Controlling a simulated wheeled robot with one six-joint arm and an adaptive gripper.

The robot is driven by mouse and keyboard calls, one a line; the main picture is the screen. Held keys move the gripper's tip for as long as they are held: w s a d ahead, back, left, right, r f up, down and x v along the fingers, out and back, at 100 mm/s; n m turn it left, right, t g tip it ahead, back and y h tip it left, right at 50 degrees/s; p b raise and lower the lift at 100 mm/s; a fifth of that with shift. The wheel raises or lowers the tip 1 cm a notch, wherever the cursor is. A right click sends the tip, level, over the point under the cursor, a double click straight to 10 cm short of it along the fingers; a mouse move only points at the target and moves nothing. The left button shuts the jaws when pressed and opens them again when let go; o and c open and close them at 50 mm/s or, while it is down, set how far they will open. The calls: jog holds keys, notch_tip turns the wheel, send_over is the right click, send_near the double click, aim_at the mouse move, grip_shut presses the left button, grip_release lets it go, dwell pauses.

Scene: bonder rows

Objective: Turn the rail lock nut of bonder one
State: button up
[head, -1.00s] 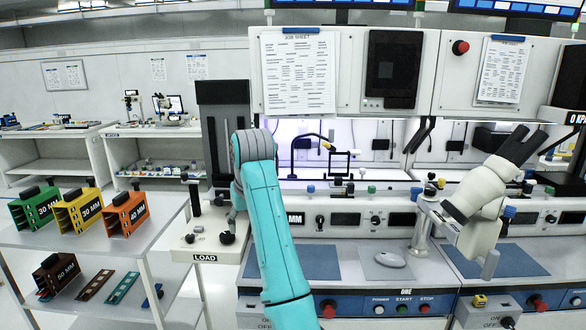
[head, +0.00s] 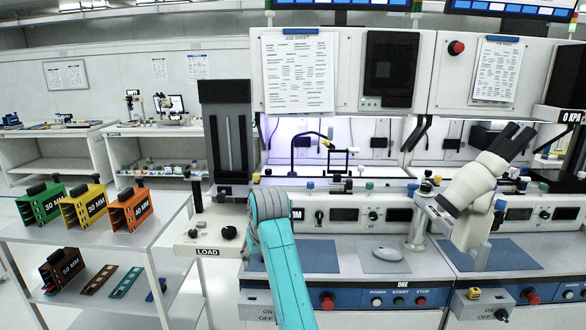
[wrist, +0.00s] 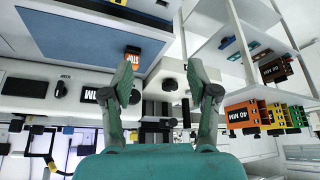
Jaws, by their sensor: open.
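Bonder one (head: 403,281), marked ONE, stands at the centre of the head view with its blue-fronted bench. I cannot tell for sure which part is the rail lock nut. My teal arm reaches up beside the platform in the head view and hides my gripper there. In the wrist view my gripper (wrist: 164,88) has its two fingers wide apart with nothing between them. The platform and its black knob (wrist: 169,84) show beyond the fingers.
A grey shelf cart (head: 150,240) stands left, with green, yellow and orange magazines on top and a brown one (head: 62,268) below. A microscope (head: 480,195) stands at right. A tall dark column (head: 228,130) rises behind the platform.

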jog(key=s+d+f+t, duration=0.1)
jog(key=s+d+f, duration=0.15)
jog(key=f, duration=0.45)
jog(key=s+d+f+m, duration=0.1)
jog(key=s+d+f, duration=0.15)
jog(key=f, duration=0.55)
jog(key=s+d+f+t, duration=0.1)
jog(key=s+d+f, duration=0.15)
jog(key=f, duration=0.45)
jog(key=s+d+f+m+t, duration=0.1)
jog(key=s+d+f, duration=0.45)
jog(key=s, duration=0.35)
jog(key=s+d+f+t, duration=0.2)
jog(key=s+d+f, duration=0.3)
jog(key=s+f, duration=0.3)
jog(key=s+d+r+m+t+h, duration=0.1)
jog(key=s+d+r, duration=0.15)
jog(key=s, duration=0.85)
jog(key=s+d+r+t, duration=0.1)
jog(key=s+d, duration=0.3)
jog(key=s, duration=0.7)
jog(key=s+d+r+m+t+h, duration=0.1)
jog(key=s+d+r+t, duration=0.1)
jog(key=s+r, duration=1.4)
jog(key=shift+s+d+r+m+t, duration=0.2)
jog(key=shift+d+r+m+t, duration=0.1)
jog(key=shift+d+t, duration=0.1)
